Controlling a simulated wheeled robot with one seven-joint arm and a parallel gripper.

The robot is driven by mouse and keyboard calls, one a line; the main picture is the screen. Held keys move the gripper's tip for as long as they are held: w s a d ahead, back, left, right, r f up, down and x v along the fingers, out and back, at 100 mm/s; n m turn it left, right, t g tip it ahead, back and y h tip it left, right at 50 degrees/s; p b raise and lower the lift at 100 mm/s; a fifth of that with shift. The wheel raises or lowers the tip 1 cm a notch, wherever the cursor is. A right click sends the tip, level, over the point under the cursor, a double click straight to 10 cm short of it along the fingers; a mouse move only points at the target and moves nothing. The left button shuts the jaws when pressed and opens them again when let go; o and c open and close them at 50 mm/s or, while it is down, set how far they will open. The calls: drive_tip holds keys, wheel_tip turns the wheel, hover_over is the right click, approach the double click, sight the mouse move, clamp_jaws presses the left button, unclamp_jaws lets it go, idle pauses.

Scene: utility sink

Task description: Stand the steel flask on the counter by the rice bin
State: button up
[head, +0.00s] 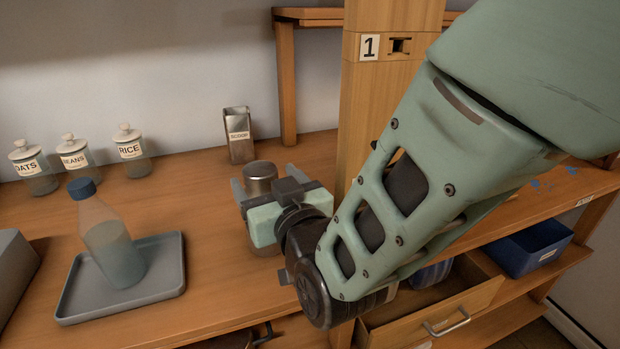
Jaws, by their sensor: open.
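The steel flask (260,172) is a shiny metal cylinder standing upright on the wooden counter (195,230), near the middle of the head view. My gripper (265,180) is open, with one finger on each side of the flask. I cannot tell whether the fingers touch it. The gripper body hides the flask's middle. The rice bin (131,149) is a small glass jar with a pale knobbed lid and a RICE label, at the back left of the counter, apart from the flask.
OATS (33,170) and BEANS (77,160) jars stand left of the rice bin. A grey tray (165,262) holds a blue-capped bottle (108,240). A metal SCOOP holder (238,135) stands behind the flask. A wooden post (365,100) rises on the right. Counter before the rice bin is clear.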

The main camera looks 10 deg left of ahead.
drive_tip(key=b+v, duration=0.1)
drive_tip(key=v, duration=0.5)
drive_tip(key=shift+s+d, duration=0.15)
